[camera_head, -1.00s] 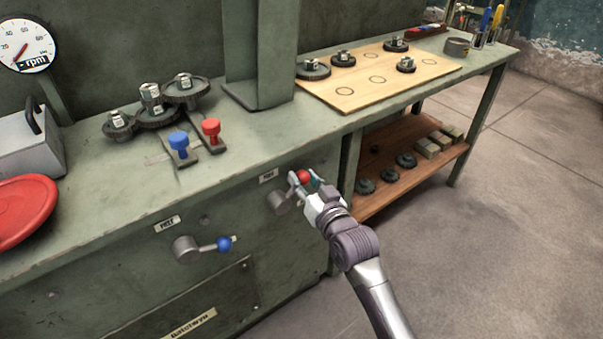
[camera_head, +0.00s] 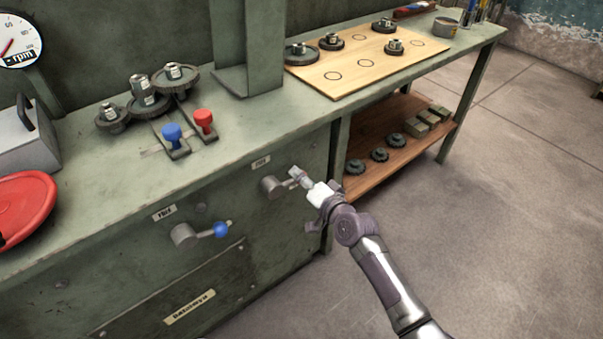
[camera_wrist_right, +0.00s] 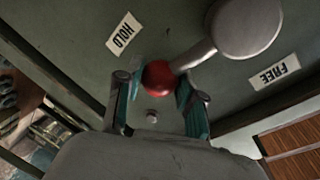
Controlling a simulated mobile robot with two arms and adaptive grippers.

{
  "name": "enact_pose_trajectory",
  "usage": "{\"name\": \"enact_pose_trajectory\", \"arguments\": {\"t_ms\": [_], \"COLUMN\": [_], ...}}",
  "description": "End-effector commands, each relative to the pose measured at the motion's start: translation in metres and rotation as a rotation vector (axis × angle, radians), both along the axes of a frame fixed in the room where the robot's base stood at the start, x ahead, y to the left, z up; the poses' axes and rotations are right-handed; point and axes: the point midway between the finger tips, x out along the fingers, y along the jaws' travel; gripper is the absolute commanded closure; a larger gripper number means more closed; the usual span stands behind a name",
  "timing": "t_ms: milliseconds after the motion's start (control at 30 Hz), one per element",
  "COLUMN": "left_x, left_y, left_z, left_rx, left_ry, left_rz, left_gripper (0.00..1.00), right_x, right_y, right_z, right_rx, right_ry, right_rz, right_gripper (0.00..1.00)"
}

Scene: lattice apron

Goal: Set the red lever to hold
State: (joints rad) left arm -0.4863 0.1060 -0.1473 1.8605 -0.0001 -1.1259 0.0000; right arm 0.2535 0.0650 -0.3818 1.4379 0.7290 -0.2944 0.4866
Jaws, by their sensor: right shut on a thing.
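The red lever's grey hub (camera_head: 272,186) is on the green cabinet front, below the bench top. My right gripper (camera_head: 299,178) is at the end of its arm and hides the red knob in the head view. In the right wrist view the red knob (camera_wrist_right: 159,78) sits between the two fingers of my right gripper (camera_wrist_right: 157,88), which is shut on it. A HOLD label (camera_wrist_right: 122,33) and a FREE label (camera_wrist_right: 274,71) flank the lever. The lever arm points between them, nearer the HOLD direction. My left gripper is not in view.
A second lever with a blue knob (camera_head: 221,229) is at the lower left, with its FREE label (camera_head: 164,212) above it. Blue (camera_head: 173,134) and red (camera_head: 204,120) knobs stand on the bench top. A bench leg and low wooden shelf (camera_head: 368,177) are just right of the gripper.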

Motion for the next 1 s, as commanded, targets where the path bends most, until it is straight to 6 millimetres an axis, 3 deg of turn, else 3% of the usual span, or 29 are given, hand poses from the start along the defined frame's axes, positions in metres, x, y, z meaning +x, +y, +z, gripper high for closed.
{"name": "enact_pose_trajectory", "arguments": {"t_ms": [400, 1000], "left_x": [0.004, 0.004], "left_y": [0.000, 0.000], "left_z": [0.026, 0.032], "left_rx": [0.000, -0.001], "left_ry": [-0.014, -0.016], "left_rz": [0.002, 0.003], "left_gripper": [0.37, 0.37], "right_x": [-0.002, -0.003], "right_y": [0.002, 0.004], "right_z": [-0.018, -0.021], "right_rx": [0.181, 0.219], "right_ry": [0.132, 0.160], "right_rz": [-0.001, -0.001], "right_gripper": [1.00, 1.00]}}
